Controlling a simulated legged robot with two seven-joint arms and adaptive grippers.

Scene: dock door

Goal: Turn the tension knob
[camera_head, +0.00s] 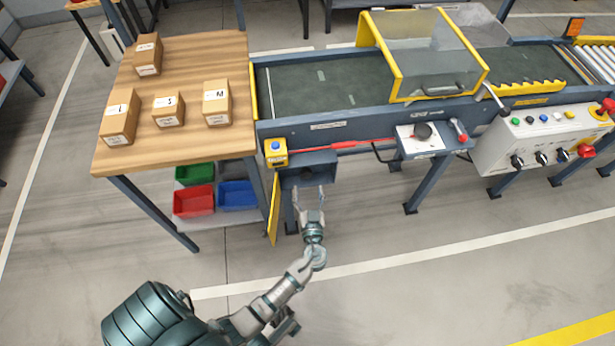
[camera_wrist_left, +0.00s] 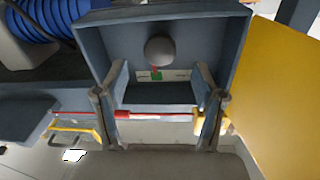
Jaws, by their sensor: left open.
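A round grey knob (camera_wrist_left: 160,50) sits inside an open blue-grey box, above a small scale with a green zone and a red mark (camera_wrist_left: 156,74). I take it for the tension knob; no lettering on it is readable. The box (camera_head: 320,158) is under the conveyor's left end in the head view, with its yellow door (camera_head: 273,212) swung open. My left gripper (camera_head: 309,190) is in front of the box opening, fingers apart and empty. In the left wrist view, the fingers (camera_wrist_left: 160,82) are spread below the knob, not closed around it. My right gripper is out of view.
A yellow box with a blue button (camera_head: 275,150) is beside the box. A red rod (camera_head: 350,145) runs along the conveyor frame. A panel with a black knob (camera_head: 423,130) is to the right. A wooden table (camera_head: 190,70) with cartons stands left, bins (camera_head: 193,200) below. The front floor is clear.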

